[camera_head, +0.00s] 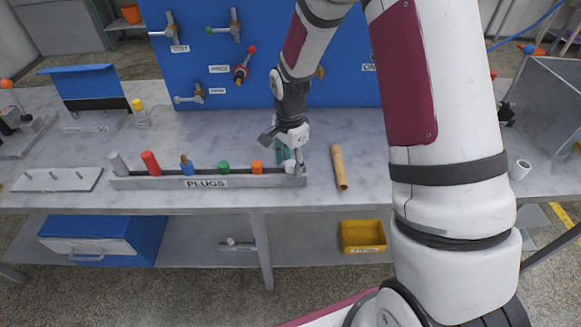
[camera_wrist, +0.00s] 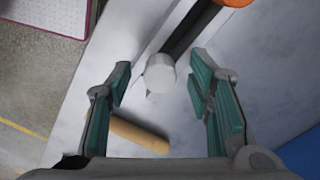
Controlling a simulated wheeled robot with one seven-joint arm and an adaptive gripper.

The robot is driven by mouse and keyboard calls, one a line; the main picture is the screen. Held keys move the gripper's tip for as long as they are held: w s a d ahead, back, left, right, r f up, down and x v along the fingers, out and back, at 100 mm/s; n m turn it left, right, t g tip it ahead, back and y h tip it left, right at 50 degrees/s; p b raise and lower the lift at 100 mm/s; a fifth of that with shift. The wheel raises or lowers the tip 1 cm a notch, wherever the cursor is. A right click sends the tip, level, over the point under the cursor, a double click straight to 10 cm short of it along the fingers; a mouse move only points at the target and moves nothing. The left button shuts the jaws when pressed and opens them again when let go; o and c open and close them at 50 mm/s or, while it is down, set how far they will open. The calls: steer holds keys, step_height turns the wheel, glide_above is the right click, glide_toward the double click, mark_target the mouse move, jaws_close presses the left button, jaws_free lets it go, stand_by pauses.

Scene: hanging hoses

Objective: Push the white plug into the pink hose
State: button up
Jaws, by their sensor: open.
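The white plug (camera_head: 290,166) stands at the right end of the grey rack labelled PLUGS (camera_head: 243,183). In the wrist view the white plug (camera_wrist: 159,72) shows its pale round top between my two fingertips. My gripper (camera_head: 284,152) is open above that end of the rack, its teal-padded fingers apart on either side of the plug in the wrist view (camera_wrist: 160,66). I cannot tell whether a finger touches it. I cannot make out a pink hose; my arm hides part of the blue board (camera_head: 215,45) with its fittings.
An orange plug (camera_head: 257,167) is the plug's neighbour, with green (camera_head: 223,167), blue, red and grey ones further left. A tan cylinder (camera_head: 340,168) lies right of the rack and shows in the wrist view (camera_wrist: 140,135). The bench behind the rack is mostly clear.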

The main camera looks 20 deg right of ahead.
steer(key=c, duration=1.1)
